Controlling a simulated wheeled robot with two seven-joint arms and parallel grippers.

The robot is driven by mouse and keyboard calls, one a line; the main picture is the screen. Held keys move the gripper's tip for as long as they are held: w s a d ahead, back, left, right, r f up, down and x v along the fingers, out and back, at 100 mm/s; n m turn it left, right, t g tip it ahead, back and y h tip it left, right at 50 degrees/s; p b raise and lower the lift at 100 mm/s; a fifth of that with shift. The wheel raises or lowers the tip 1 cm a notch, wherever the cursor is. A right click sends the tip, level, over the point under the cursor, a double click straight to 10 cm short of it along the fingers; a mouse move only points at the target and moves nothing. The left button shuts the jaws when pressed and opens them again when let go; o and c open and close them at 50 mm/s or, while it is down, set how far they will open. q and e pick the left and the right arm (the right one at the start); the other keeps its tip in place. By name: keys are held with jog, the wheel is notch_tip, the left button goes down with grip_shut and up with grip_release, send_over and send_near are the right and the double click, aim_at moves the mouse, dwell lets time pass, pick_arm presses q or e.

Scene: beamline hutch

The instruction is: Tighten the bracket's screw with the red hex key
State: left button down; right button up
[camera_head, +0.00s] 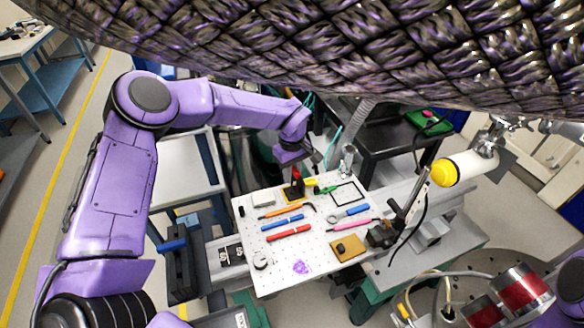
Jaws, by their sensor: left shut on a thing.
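My left gripper (296,167) reaches down over the back left of the white perforated board (322,262). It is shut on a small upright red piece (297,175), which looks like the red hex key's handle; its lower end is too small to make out. Directly below is a dark block on a yellow base (286,198), which may be the bracket. I cannot tell whether the red piece touches it, and no screw can be made out. Another red-handled tool (288,233) lies flat on the board. My right gripper is not in view.
Orange (281,210), blue (283,221) and pink (348,227) tools lie on the board. The board's front middle is mostly clear.

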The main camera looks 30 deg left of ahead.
pick_arm(q)
jog(key=shift+r+m+p, duration=0.15)
jog(key=shift+m+p, duration=0.3)
jog(key=shift+m, duration=0.35)
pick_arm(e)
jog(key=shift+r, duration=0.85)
pick_arm(q)
jog(key=shift+r+p, duration=1.75)
jog(key=shift+r, duration=0.2)
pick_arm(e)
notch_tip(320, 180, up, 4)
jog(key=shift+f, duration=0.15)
pick_arm(q)
jog(key=shift+f, duration=0.1)
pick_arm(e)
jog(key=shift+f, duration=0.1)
